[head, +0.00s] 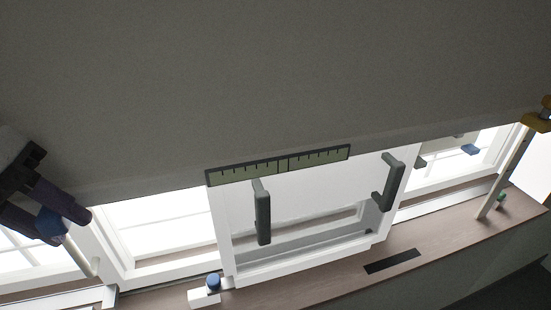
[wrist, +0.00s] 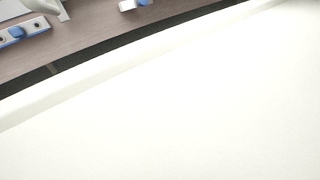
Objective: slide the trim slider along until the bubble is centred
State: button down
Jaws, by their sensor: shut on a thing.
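A long pale green scale (head: 235,174) with dark ticks and a dark line near its middle lies along the top of a white framed panel; I cannot make out a bubble on it. My gripper (head: 50,215), with dark purple fingers, is at the far left of the head view. It is shut around a blue end piece (head: 50,224) on top of a pale rod (head: 80,257). Which part is the trim slider I cannot tell for sure. The fingers are not visible in the wrist view.
The white panel (head: 235,240) carries two grey upright handles (head: 263,215). A blue knob (head: 213,281) on a white block stands on the wooden ledge (head: 300,291). A yellow-topped pale rod (head: 505,170) is at the right. A pale surface (wrist: 180,120) fills most of the wrist view.

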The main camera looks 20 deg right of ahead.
jog(key=shift+d+b, duration=0.35)
jog(key=shift+d, duration=1.55)
jog(key=c, duration=1.3)
grip_release()
jog(key=shift+o, duration=1)
jog(key=p+v, duration=0.5)
jog(key=v, duration=0.2)
jog(key=shift+r+p, duration=0.2)
jog(key=shift+p, duration=0.1)
jog(key=shift+a+r, duration=0.25)
jog(key=shift+a, duration=0.05)
jog(key=shift+o, duration=0.2)
